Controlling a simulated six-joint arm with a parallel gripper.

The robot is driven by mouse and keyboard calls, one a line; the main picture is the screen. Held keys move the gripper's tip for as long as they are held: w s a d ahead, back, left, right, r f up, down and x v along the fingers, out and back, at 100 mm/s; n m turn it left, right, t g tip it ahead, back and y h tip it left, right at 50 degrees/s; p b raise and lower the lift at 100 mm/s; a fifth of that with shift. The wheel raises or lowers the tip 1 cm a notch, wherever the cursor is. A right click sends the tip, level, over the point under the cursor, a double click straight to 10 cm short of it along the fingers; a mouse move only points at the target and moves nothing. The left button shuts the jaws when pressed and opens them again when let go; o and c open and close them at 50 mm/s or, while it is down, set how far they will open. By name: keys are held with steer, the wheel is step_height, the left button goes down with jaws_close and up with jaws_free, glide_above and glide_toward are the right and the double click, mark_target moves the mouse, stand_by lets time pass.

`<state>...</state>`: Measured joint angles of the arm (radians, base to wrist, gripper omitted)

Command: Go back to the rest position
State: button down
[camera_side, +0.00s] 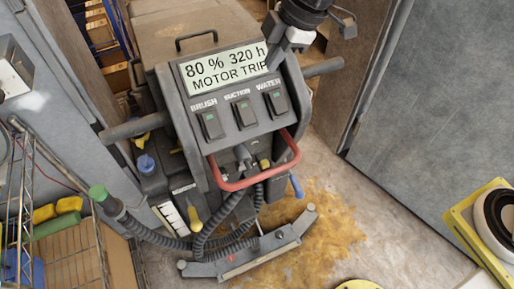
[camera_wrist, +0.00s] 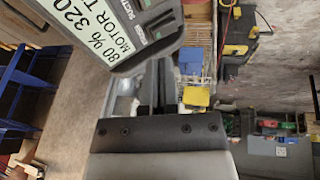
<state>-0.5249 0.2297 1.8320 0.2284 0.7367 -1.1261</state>
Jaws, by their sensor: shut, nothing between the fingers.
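My gripper (camera_side: 270,64) is at the top of the side view, at the right end of the display (camera_side: 215,70) of a grey floor-cleaning machine (camera_side: 185,110). It hides a little of the display's right edge; I cannot tell whether it touches. In the wrist view my gripper (camera_wrist: 158,65) points up the picture, its two dark fingers together and empty. The display reads "80 % 320 h MOTOR TRIP". Below it are three switches, BRUSH (camera_side: 211,124), SUCTION (camera_side: 244,113) and WATER (camera_side: 276,102), each with a small green mark.
A red bar handle (camera_side: 256,181) and black hoses (camera_side: 205,225) are on the machine's front. A brown stain (camera_side: 335,225) covers the floor. A wire rack (camera_side: 75,262) stands left, a grey door (camera_side: 430,110) right, and a yellow-framed object (camera_side: 472,222) lower right.

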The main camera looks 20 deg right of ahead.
steer(key=s+d+f+m+h, duration=0.1)
steer(key=s+d+f+m, duration=0.3)
steer(key=d, duration=0.4)
steer(key=s+d+f+m+h, duration=0.1)
steer(key=s+d+f+m, duration=0.3)
steer(key=d+m, duration=0.3)
steer(key=s+d+f+m+h, duration=0.1)
steer(key=s+d+f+m, duration=0.2)
steer(key=d+m, duration=0.3)
steer(key=d+f, duration=0.1)
steer(key=d, duration=0.4)
steer(key=shift+s+f+h, duration=0.3)
steer(key=shift+s+f, duration=0.1)
